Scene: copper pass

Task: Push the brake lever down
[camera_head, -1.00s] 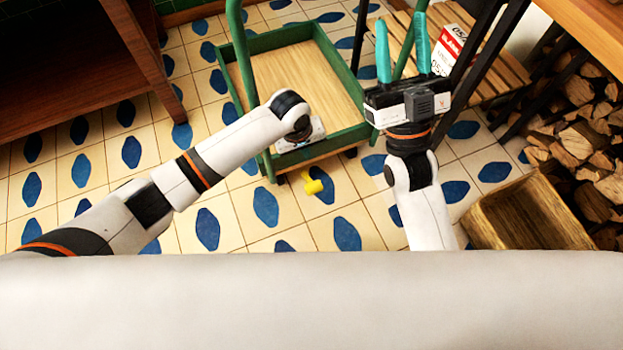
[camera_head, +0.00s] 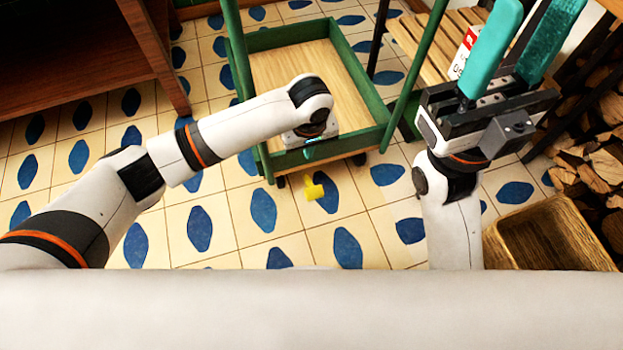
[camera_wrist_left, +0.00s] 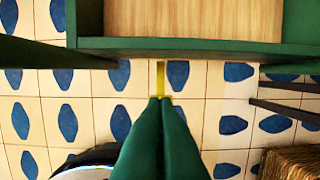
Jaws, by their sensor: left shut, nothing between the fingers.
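The yellow brake lever (camera_head: 314,188) sticks out low at the near end of the green cart (camera_head: 376,135), close above the tiled floor. My left gripper (camera_head: 318,152) is shut and empty, above the lever at the cart's near rim; my wrist hides most of it. In the left wrist view its two fingers lie together, tips (camera_wrist_left: 160,100) beside the near end of the lever (camera_wrist_left: 178,75). I cannot tell whether they touch. My right gripper (camera_head: 537,20) is open and empty, raised right of the cart.
A wooden crate (camera_head: 550,212) stands on the floor at right, with stacked firewood (camera_head: 590,170) behind it. A wooden slatted rack (camera_head: 420,50) with a box is beyond the cart. A brown table (camera_head: 150,60) stands at left. The tiles before the cart are clear.

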